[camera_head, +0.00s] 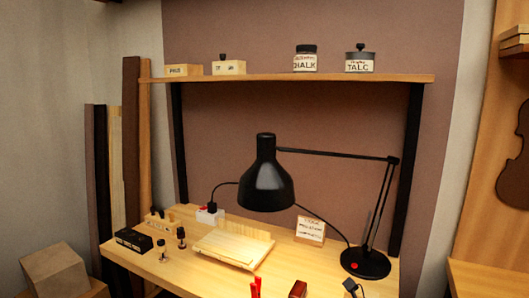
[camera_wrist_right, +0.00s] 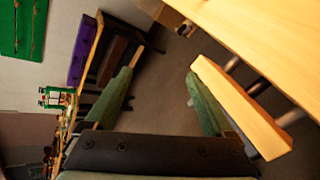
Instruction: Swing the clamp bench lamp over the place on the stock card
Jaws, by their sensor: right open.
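The black bench lamp (camera_head: 266,187) stands at the right of the bench in the head view. Its round base (camera_head: 366,264) has a red button, and its arm reaches left so that the shade hangs over the middle of the bench. A small white card (camera_head: 311,230) with writing too small to read stands at the back, right of the shade; I cannot tell whether it is the stock card. My right gripper (camera_wrist_right: 160,98) shows in the right wrist view, its two green fingers wide apart with nothing between them. My left gripper is not in view.
A pale wood board (camera_head: 233,249) lies on the bench (camera_head: 195,281). Small bottles and a black case (camera_head: 133,240) are at the left. A white socket box (camera_head: 210,216) stands at the back. A shelf (camera_head: 290,79) with jars and boxes is above. Red-handled items (camera_head: 256,288) are at the front.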

